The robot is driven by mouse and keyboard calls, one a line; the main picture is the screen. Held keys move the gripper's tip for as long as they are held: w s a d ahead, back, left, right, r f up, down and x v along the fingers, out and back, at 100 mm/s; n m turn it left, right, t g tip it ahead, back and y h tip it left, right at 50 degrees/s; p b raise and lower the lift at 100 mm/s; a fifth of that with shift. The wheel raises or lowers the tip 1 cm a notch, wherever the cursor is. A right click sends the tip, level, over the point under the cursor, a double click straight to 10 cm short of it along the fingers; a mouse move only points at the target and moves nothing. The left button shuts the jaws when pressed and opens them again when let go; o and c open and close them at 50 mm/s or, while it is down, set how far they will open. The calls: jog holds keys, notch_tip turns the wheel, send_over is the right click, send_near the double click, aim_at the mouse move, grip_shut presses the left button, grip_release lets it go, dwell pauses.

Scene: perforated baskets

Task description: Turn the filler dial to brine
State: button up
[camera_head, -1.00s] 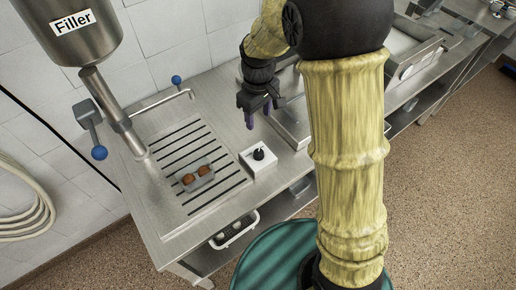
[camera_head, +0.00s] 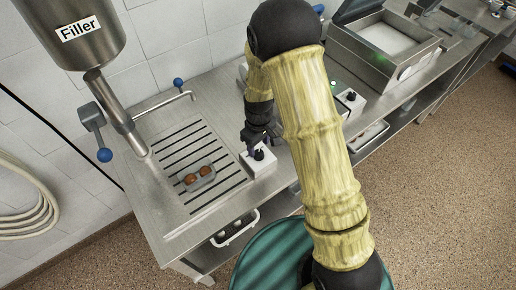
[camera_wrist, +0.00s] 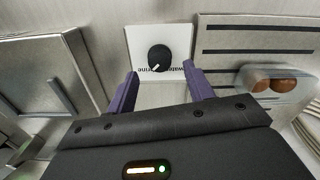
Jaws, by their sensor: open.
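The filler dial (camera_head: 259,155) is a black round knob on a white box (camera_head: 262,167) at the right edge of the slotted drain. In the wrist view the dial (camera_wrist: 159,58) shows a white pointer mark toward its lower left. Printed words beside it, partly readable as "water" and "brine", look upside down and are partly covered. My gripper (camera_wrist: 161,80) is open and empty, its two purple fingers apart on either side below the dial, not closed on it. In the head view my gripper (camera_head: 254,146) is right at the box and partly hides it.
The steel filler (camera_head: 80,35) with its blue-ended lever hangs at upper left. A second white box with a black knob (camera_head: 351,96) stands further right. A teal round top (camera_head: 270,255) is in front.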

aim_at(258, 153)
jog(key=shift+f+p, duration=0.3)
jog(key=shift+f, duration=1.6)
jog(key=c, duration=1)
